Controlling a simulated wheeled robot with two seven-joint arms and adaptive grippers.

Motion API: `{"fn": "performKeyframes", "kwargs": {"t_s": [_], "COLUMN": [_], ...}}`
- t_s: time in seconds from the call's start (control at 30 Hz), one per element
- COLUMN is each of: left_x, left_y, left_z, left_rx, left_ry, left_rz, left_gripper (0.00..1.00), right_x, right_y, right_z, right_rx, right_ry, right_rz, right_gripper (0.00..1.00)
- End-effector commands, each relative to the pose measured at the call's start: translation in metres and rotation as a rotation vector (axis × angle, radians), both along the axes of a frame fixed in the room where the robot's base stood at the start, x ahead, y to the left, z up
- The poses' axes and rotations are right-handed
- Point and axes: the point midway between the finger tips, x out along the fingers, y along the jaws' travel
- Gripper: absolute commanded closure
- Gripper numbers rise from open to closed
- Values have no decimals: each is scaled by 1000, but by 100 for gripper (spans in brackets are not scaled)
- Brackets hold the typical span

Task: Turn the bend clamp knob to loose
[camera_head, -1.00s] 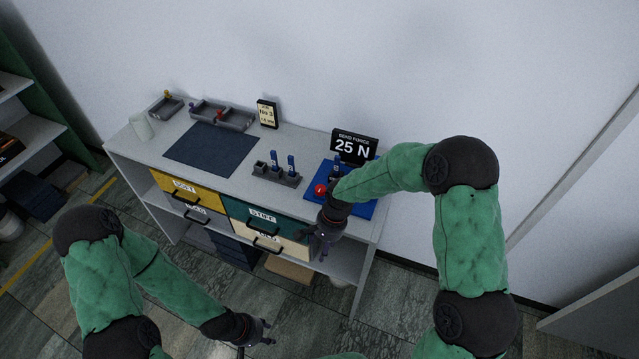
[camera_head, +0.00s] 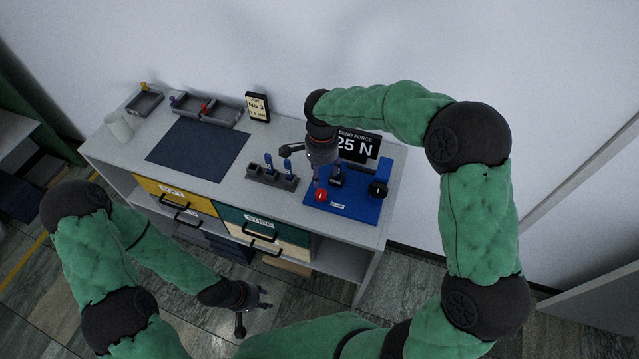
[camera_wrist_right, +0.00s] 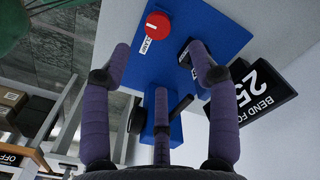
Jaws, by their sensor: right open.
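The red clamp knob (camera_head: 320,195) sits at the front left of the blue bend fixture (camera_head: 352,206) on the bench's right end. In the right wrist view the red knob (camera_wrist_right: 157,26) has a pale line across its face and a CLAMP label beside it. My right gripper (camera_head: 308,172) is open and empty above the fixture's left side, apart from the knob. In its wrist view the knob lies beyond the spread fingertips (camera_wrist_right: 160,60). My left gripper (camera_head: 256,311) is open and empty, low in front of the bench.
A black knob (camera_head: 377,190) is at the fixture's right. The BEND FORCE 25 N display (camera_head: 358,147) stands behind, partly hidden by my right gripper. A grey holder (camera_head: 270,178) with blue pieces stands left of the fixture. A dark mat (camera_head: 198,149) lies further left.

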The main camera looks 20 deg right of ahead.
Motion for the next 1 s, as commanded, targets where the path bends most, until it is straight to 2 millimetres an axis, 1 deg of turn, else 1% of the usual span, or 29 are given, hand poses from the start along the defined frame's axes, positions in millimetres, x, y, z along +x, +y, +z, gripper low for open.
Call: {"fn": "performKeyframes", "kwargs": {"t_s": [0.03, 0.3, 0.5, 0.6, 0.7, 1.0], "left_x": [-1, 0, 0, 0, 0, 0], "left_y": [0, 0, 0, 0, 0, 0], "left_z": [-2, -10, -14, -15, -15, -15], "left_rx": [0, 0, 0, 0, 0, 0], "left_ry": [1, 0, 0, 0, 0, 0], "left_rz": [0, 0, 0, 0, 0, 0], "left_gripper": [60, 60, 60, 60, 60, 60], "right_x": [-1, -1, -1, 0, 0, 0], "right_y": [0, 0, 0, 0, 0, 0], "right_z": [-9, -57, -85, -93, -97, -98], "right_rx": [-1, 1, 0, 1, 1, 0], "right_ry": [4, 4, 3, 1, 1, 0], "right_rz": [1, 1, 1, 1, 2, 1], "right_gripper": [40, 40, 40, 40, 40, 40]}}
